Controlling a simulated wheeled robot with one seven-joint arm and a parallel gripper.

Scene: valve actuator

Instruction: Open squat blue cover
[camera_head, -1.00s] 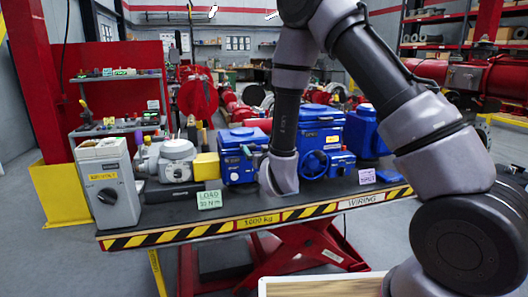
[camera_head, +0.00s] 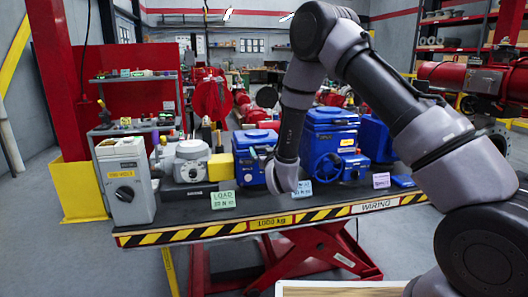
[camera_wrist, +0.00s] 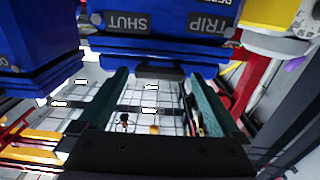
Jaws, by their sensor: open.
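The squat blue cover (camera_head: 255,138) is the lid of the shorter blue unit (camera_head: 248,170) on the bench and appears closed. My gripper (camera_head: 262,156) is at that unit's front right, largely hidden by my wrist. In the wrist view, my gripper (camera_wrist: 158,98) has its two green fingers wide apart with nothing held between them. A blue housing (camera_wrist: 165,22) with upside-down SHUT and TRIP labels lies just beyond the fingertips. A dark tab (camera_wrist: 140,71) on its edge shows between the fingers; contact cannot be told.
A taller blue unit (camera_head: 330,120) with a handwheel stands just right of my wrist. A grey box (camera_head: 122,185) with a knob and a grey actuator (camera_head: 190,160) with a yellow end stand left. Small label cards line the striped bench edge (camera_head: 270,222).

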